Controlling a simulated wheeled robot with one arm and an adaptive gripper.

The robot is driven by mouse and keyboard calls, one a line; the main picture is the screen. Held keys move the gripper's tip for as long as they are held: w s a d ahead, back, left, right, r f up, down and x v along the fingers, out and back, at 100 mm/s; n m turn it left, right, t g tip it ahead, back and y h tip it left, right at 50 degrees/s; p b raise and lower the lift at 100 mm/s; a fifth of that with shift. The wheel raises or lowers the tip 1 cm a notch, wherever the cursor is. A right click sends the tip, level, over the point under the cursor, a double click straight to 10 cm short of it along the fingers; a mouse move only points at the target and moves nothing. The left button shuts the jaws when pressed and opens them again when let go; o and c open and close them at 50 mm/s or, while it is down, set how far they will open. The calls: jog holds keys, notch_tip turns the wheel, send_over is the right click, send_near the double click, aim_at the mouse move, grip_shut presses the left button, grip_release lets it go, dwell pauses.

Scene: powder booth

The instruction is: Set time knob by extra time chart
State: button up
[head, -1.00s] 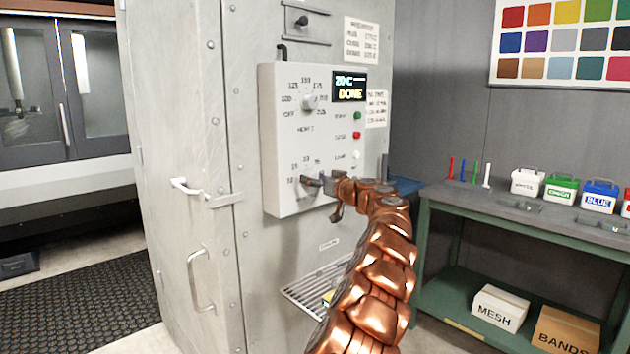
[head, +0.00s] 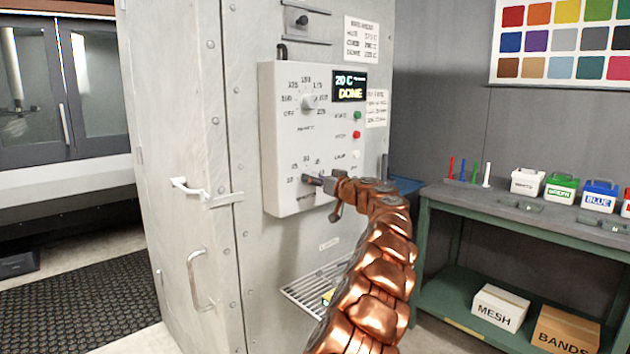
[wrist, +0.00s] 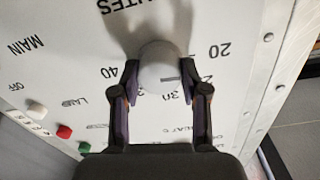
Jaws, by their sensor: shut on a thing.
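The time knob (wrist: 160,66) is a pale round knob on the oven's control panel (head: 295,140). Upside-down print in the wrist view reads MINUTES, with 20, 30 and 40 around the knob. My gripper (wrist: 160,76) is shut on the knob, one finger on each side. In the head view my gripper (head: 313,180) is at the lower dial and covers most of the knob, so its pointer setting is hidden. A small paper chart (head: 377,108) is beside the panel; its text is too blurred to read. The display (head: 349,87) shows 20 C and DONE.
The heat knob (head: 309,102) is above the lower dial. Green (head: 357,115), red (head: 357,135) and white (head: 356,154) buttons are at the panel's right. Another paper notice (head: 361,39) is above. A green bench (head: 520,225) stands at the right.

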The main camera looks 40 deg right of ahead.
jog(key=shift+r+m+y+p, duration=0.1)
jog(key=shift+m+y+p, duration=0.4)
jog(key=shift+m+p, duration=9.4)
jog(key=m+b, duration=0.6)
jog(key=o, duration=1.1)
jog(key=shift+o, duration=0.2)
